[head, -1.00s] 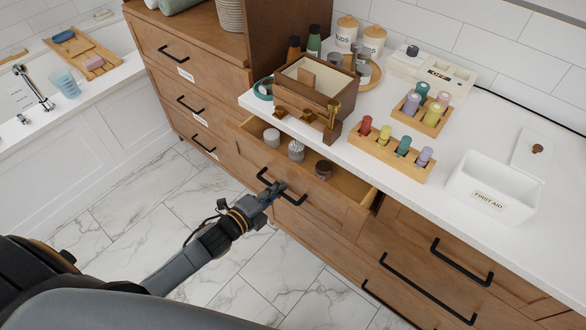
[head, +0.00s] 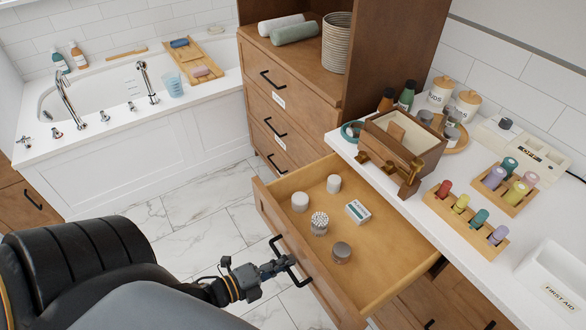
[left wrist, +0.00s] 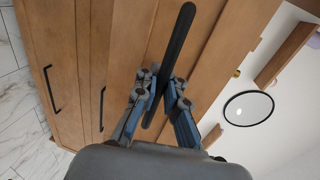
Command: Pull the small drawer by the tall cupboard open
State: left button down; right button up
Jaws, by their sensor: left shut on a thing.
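The small drawer (head: 290,238) by the tall cupboard (head: 300,105) is pulled well out from under the white counter. Its inside shows several small jars and a small box. My left gripper (head: 282,264) is shut on the drawer's black bar handle (head: 292,272). In the left wrist view the two fingers (left wrist: 160,95) sit either side of the black handle (left wrist: 178,50). My right gripper is not in view.
The white counter (head: 470,240) holds a wooden box (head: 405,140), bottle racks and a first aid bin (head: 555,285). A bathtub (head: 110,100) stands at the back left. Marble floor (head: 205,225) is free left of the drawer.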

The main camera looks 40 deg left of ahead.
pick_arm(q)
jog(key=shift+r, duration=0.1)
jog(key=c, duration=1.7)
grip_release()
jog(key=v, duration=1.2)
